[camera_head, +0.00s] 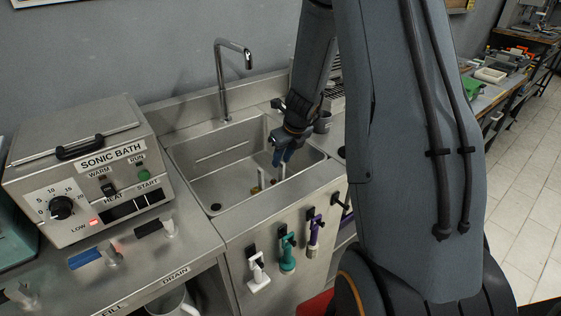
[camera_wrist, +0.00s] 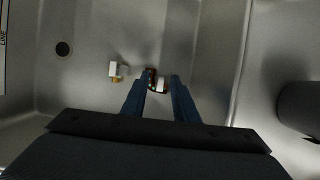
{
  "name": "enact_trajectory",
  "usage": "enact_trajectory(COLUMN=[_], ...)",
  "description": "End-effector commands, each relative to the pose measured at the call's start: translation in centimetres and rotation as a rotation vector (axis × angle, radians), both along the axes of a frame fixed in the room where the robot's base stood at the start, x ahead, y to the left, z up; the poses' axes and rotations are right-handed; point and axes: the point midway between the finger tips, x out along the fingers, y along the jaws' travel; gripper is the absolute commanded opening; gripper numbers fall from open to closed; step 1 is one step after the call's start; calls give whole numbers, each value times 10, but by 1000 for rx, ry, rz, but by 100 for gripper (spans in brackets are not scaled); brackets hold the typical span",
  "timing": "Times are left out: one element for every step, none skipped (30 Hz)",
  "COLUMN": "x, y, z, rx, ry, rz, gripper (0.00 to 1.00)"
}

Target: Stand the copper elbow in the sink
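The steel sink (camera_head: 215,160) lies ahead, and my gripper (camera_head: 279,164) reaches down into it. In the wrist view my gripper (camera_wrist: 162,78) has its two blue fingers apart. A small brown, copper-coloured piece with a pale part, seemingly the copper elbow (camera_wrist: 151,74), is low at the fingertips, close to the left one. I see no clear grip on it, and its exact pose is too small to tell. In the head view the fingers partly hide this spot. A second small fitting (camera_wrist: 114,70), pale with a brass-coloured end, is in the sink to the left; it also shows in the head view (camera_head: 261,180).
The drain hole (camera_wrist: 63,48) is left of the fittings. A curved tap (camera_head: 222,75) rises behind the sink. The sonic bath (camera_head: 90,165) stands left of it. Coloured handles (camera_head: 287,252) hang on the front panel. The sink's left floor is clear.

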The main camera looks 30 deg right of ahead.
Motion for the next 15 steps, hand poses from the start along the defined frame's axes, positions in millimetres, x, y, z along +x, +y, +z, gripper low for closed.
enact_trajectory(x=[-3,-6,-9,-11,-13,-16,-19,-21,-23,-25,-26,-28,-29,-30,-31], y=[-1,-2,-2,-3,-3,-4,-4,-4,-5,-5,-6,-6,-6,-6,-6], z=[13,20,28,34,40,47,53,57,64,68,72,77,80,82,85], rx=[-1,-1,-1,-1,-2,-1,-2,0,-1,-1,-2,-1,1,0,-1], ry=[-4,-4,-2,-3,-4,-4,-3,-3,-3,-3,-2,-2,-2,-2,-2], rz=[-1,0,1,-1,1,-1,1,0,1,-1,0,0,-1,0,1], gripper=[27,27,27,27,27,27,27,27,27,27,27,27,27,27,27])
